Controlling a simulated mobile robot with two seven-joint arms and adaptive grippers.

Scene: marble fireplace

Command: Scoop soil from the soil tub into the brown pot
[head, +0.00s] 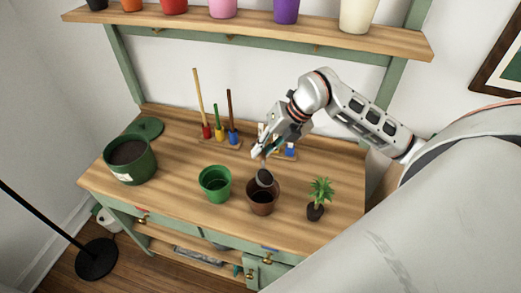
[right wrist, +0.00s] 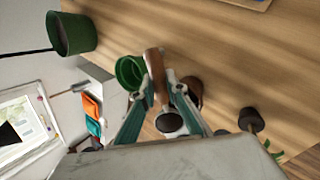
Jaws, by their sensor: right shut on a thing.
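My right gripper (head: 263,152) is shut on the brown handle of a scoop (right wrist: 154,66). The scoop's dark bowl (head: 264,178) hangs down at the mouth of the brown pot (head: 262,202); I cannot tell whether it carries soil. In the right wrist view the brown pot (right wrist: 194,88) is partly hidden behind the gripper (right wrist: 160,84). The pot's inside looks dark, its contents unclear. The soil tub (head: 130,160), green and filled with dark soil, stands at the table's left. My left gripper is not in view.
A green pot (head: 214,184) stands just left of the brown pot. A small plant with a dark root ball (head: 316,210) is to the right. A green lid (head: 148,127) lies behind the tub. Small hand tools (head: 218,131) stand in a rack at the back. The table between tub and green pot is clear.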

